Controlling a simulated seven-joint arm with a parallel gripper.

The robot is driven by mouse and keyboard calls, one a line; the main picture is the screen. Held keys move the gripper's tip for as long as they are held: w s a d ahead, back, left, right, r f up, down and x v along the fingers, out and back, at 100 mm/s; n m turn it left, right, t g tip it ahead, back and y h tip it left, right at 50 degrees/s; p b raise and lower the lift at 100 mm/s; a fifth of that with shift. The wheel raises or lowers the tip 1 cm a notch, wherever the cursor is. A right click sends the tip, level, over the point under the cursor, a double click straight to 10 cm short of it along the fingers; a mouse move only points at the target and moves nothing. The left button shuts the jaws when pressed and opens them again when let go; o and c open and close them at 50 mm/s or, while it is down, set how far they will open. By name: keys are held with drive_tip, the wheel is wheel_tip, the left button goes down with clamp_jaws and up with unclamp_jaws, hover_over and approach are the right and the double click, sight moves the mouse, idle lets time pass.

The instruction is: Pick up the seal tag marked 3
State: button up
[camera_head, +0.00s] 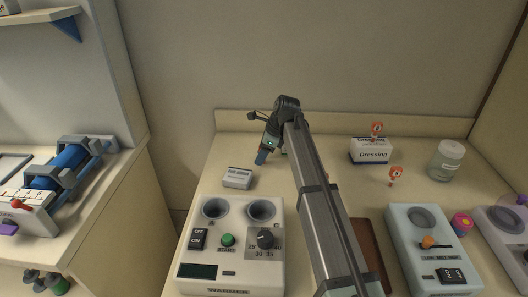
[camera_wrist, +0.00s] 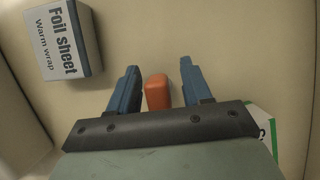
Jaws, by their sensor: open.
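My gripper (camera_head: 262,156) is open and points down over the counter's back left part. In the wrist view its blue fingers (camera_wrist: 158,92) stand on either side of an orange block-like piece (camera_wrist: 157,93), with a gap on each side. No mark shows on that piece, so I cannot tell whether it is a seal tag. In the head view one red-orange seal tag (camera_head: 376,129) stands at the Dressing box, and another red-orange seal tag (camera_head: 396,173) stands in front and to the right. Their marks are too small to read surely.
A foil sheet box (camera_head: 237,178) lies left of my gripper; it also shows in the wrist view (camera_wrist: 62,42). The Dressing box (camera_head: 371,152) and a jar (camera_head: 446,160) stand to the right. A warmer unit (camera_head: 232,245) and a pale blue device (camera_head: 433,250) are in front.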

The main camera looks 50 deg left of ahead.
drive_tip(key=shift+c, duration=0.2)
clamp_jaws()
